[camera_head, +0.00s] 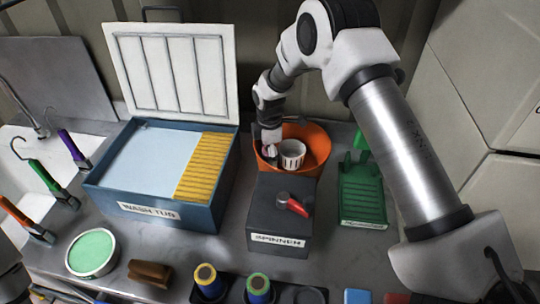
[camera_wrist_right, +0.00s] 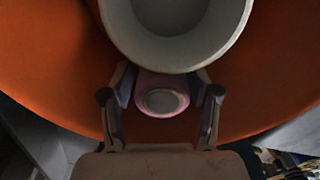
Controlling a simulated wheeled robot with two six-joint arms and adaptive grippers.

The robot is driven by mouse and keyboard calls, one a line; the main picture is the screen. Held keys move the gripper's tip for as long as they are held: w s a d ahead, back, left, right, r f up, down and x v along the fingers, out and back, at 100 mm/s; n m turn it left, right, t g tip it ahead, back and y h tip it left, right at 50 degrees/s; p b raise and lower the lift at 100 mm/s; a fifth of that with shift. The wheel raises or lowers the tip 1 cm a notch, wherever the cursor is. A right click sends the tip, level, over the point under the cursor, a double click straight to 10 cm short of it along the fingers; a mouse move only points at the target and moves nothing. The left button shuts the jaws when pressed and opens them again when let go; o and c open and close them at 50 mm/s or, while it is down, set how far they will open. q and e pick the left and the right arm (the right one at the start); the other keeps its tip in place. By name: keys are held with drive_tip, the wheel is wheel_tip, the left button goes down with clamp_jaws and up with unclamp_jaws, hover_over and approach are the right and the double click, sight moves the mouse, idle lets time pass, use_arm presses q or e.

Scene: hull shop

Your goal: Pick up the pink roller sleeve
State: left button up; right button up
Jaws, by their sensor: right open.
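The pink roller sleeve (camera_wrist_right: 162,95) stands in the orange bowl (camera_wrist_right: 50,60), seen end-on in the right wrist view. My right gripper (camera_wrist_right: 162,88) is open, with one finger on each side of the sleeve; I cannot tell whether either finger touches it. In the head view my right gripper (camera_head: 270,142) reaches down into the left side of the orange bowl (camera_head: 318,140) and largely hides the sleeve. My left gripper is not in view.
A white cup with dark marks (camera_head: 291,155) sits in the bowl close beside the sleeve. A dark box with a red lever (camera_head: 270,225) stands in front of the bowl. A blue wash tub (camera_head: 190,212) is left and a green tray (camera_head: 362,200) right.

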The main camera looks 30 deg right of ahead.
drive_tip(key=shift+w+f, duration=0.1)
drive_tip(key=shift+s+a, duration=0.15)
drive_tip(key=shift+s, duration=0.05)
drive_tip(key=c, duration=0.5)
drive_tip(key=shift+r, duration=0.2)
drive_tip(key=c, duration=0.5)
